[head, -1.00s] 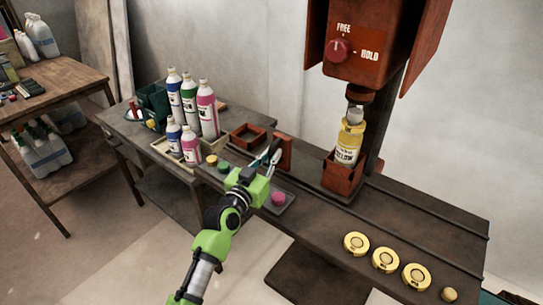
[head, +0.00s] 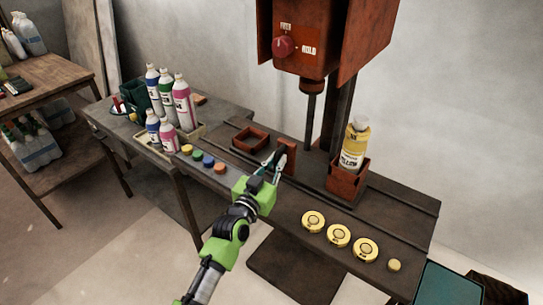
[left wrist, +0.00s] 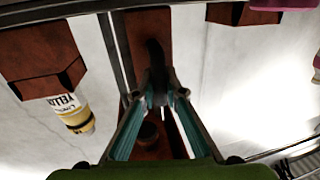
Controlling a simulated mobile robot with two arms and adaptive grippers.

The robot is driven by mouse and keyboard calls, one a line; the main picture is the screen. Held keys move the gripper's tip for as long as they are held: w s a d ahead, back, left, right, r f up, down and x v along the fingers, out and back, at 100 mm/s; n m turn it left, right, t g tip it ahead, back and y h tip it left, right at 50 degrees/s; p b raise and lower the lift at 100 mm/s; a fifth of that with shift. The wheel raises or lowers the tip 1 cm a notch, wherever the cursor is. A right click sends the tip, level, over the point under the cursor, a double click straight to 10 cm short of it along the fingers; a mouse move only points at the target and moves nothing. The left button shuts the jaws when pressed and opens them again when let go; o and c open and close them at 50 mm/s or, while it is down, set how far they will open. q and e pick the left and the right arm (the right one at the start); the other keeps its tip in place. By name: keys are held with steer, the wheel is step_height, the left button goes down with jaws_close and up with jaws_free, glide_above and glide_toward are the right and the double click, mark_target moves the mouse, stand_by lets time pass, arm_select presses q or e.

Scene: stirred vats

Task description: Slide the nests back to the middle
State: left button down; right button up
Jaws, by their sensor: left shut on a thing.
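Two rust-red nests sit on the dark railed bench. The right nest (head: 345,183) holds a yellow bottle (head: 355,148) and stands right of the press spindle (head: 312,86). The left nest (head: 249,139) is empty, left of the spindle. Between them stands an upright rust-red plate (head: 290,157). My left gripper (head: 277,163) is shut at this plate; in the left wrist view its fingertips (left wrist: 157,88) close on a dark handle (left wrist: 155,55) on it. The loaded nest (left wrist: 35,60) and yellow bottle (left wrist: 72,112) also show there. My right gripper is not in view.
The press head (head: 330,35) with a red FREE/HOLD knob (head: 284,46) hangs above the bench. Yellow round lids (head: 339,235) lie along the front right. Small coloured caps (head: 208,161) lie front left. Bottles (head: 183,102) stand on the left table.

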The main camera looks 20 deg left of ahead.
mark_target(293, 158)
arm_select(q)
steer(key=shift+s+d+p, duration=0.3)
steer(key=shift+d, duration=0.6)
steer(key=shift+s+d+p, duration=0.25)
steer(key=shift+s+d, duration=0.05)
steer(key=shift+d, duration=0.55)
steer(key=c, duration=2)
jaws_free()
steer(key=shift+c, duration=0.2)
steer(key=s+a, duration=0.1)
steer(key=s, duration=1.1)
steer(key=shift+a, duration=0.4)
